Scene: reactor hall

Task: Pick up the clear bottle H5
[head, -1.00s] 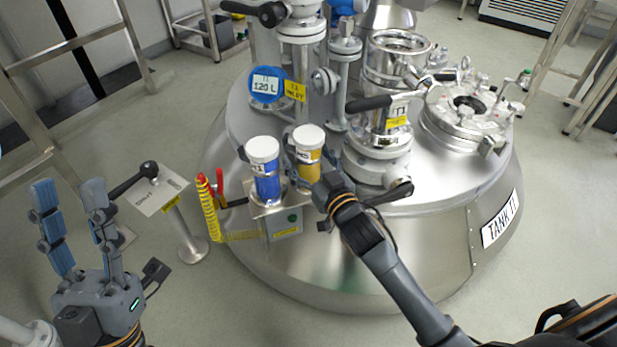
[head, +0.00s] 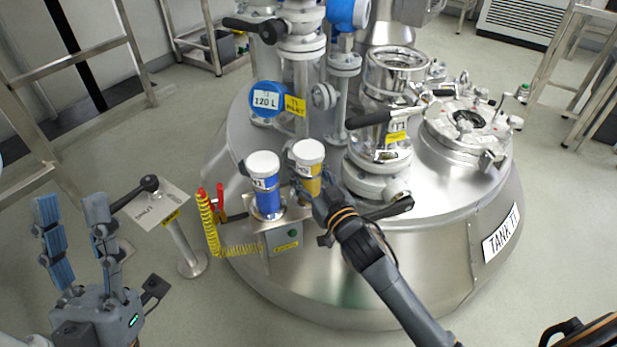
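My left gripper (head: 78,240) is at the lower left, fingers apart, empty and away from the bottles.
A white-lidded blue bottle (head: 265,188) stands close on the left in the same holder (head: 285,238). A yellow coiled hose (head: 213,228) hangs left of it. A sign post (head: 183,240) stands between my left gripper and the tank (head: 400,260). Valves and pipes rise behind.

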